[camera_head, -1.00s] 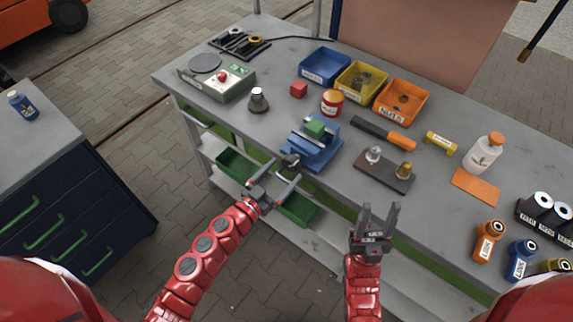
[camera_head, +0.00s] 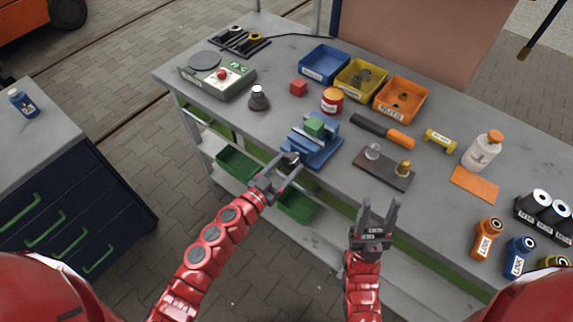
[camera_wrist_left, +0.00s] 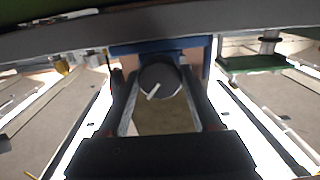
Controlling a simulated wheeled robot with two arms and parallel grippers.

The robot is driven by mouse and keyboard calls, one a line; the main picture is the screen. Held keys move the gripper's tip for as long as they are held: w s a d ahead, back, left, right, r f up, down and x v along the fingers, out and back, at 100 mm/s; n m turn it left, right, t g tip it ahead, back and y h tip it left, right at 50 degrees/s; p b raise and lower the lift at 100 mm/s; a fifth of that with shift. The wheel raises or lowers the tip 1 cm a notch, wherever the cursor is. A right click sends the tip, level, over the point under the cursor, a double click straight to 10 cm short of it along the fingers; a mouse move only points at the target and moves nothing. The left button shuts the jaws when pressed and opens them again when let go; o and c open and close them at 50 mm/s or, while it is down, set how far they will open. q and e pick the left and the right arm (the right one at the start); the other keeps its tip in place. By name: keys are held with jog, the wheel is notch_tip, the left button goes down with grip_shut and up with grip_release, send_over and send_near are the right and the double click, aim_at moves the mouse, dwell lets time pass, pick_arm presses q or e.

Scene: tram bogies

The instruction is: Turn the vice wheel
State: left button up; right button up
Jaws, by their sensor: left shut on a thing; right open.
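The blue vice (camera_head: 312,150) stands at the front edge of the grey workbench, with a green block (camera_head: 314,126) between its jaws. Its dark round wheel with a white mark shows in the left wrist view (camera_wrist_left: 160,80), facing the camera. My left gripper (camera_head: 288,168) is at the front of the vice, its fingers on either side of the wheel and shut on it. In the head view the wheel is mostly hidden by the fingers. My right gripper (camera_head: 378,220) is open and empty, in front of the bench, right of the vice.
A dark plate with two knobs (camera_head: 384,170) lies right of the vice, with an orange-handled tool (camera_head: 383,132) behind it. A red can (camera_head: 332,100), a red cube (camera_head: 298,88) and several bins (camera_head: 325,65) stand farther back. Green trays (camera_head: 298,208) sit on the lower shelf.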

pick_arm(q)
jog(key=shift+m, duration=0.3)
jog(key=m+b, duration=0.2)
jog(key=m, duration=0.1)
jog(key=shift+f+m, duration=0.1)
jog(key=shift+m, duration=0.3)
jog(key=m+b, duration=0.2)
jog(key=m, duration=0.1)
jog(key=shift+m+b, duration=0.3)
jog(key=shift+b, duration=0.1)
jog(key=m+b, duration=0.3)
jog(key=m, duration=0.1)
jog(key=m+b, duration=0.2)
jog(key=m, duration=0.4)
jog(key=shift+m, duration=0.4)
jog(key=m, duration=0.2)
jog(key=shift+m, duration=0.3)
jog(key=m, duration=0.4)
jog(key=shift+m, duration=0.3)
jog(key=shift+m+p, duration=0.3)
jog(key=shift+m, duration=1.6)
